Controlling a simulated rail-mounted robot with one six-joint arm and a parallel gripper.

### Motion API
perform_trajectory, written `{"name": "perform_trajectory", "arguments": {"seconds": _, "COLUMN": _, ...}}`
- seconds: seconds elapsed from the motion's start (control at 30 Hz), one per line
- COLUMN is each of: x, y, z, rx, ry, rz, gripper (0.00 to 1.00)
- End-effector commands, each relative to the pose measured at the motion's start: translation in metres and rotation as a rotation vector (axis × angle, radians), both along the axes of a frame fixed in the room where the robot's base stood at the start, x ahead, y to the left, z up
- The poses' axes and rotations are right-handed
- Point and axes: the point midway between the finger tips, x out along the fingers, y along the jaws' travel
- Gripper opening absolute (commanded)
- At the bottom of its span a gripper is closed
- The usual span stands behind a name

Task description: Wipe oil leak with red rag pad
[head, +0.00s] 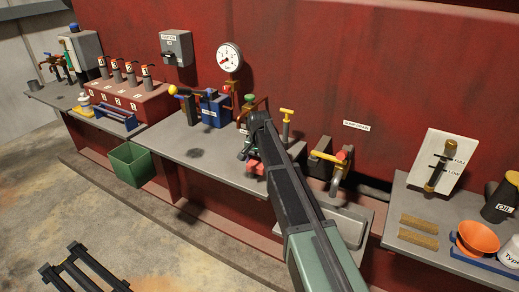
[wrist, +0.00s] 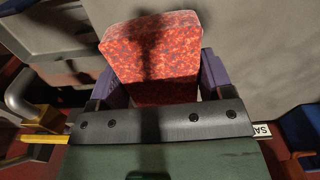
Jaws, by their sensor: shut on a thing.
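My gripper (wrist: 157,82) is shut on the red rag pad (wrist: 152,50), a speckled red block held between its two purple fingers in the wrist view. In the head view my gripper (head: 251,150) is over the right part of the middle bench, with a bit of the red pad (head: 257,169) showing beside my arm. I cannot tell whether the pad touches the bench. A dark patch (head: 197,154) lies on the bench to the left of the gripper, and another dark patch (head: 188,206) is on the floor below. I cannot tell whether these are oil or shadow.
A blue valve block (head: 213,111) and a yellow-topped post (head: 286,122) stand behind the gripper. A sink (head: 349,226) with a tap (head: 340,168) is to the right. A green bin (head: 130,164) stands at left. The bench front left of the gripper is mostly clear.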

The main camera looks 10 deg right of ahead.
Motion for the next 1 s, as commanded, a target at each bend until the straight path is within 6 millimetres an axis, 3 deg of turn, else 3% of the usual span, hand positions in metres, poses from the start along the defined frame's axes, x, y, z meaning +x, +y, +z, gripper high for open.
{"name": "perform_trajectory", "arguments": {"seconds": 0.03, "x": 0.000, "y": 0.000, "z": 0.010, "rx": 0.000, "ry": 0.000, "rz": 0.000, "gripper": 0.55}}
{"name": "perform_trajectory", "arguments": {"seconds": 0.33, "x": 0.000, "y": 0.000, "z": 0.033, "rx": 0.000, "ry": 0.000, "rz": 0.000, "gripper": 0.55}}
{"name": "perform_trajectory", "arguments": {"seconds": 1.0, "x": 0.002, "y": 0.000, "z": 0.034, "rx": 0.000, "ry": 0.000, "rz": -0.003, "gripper": 0.55}}
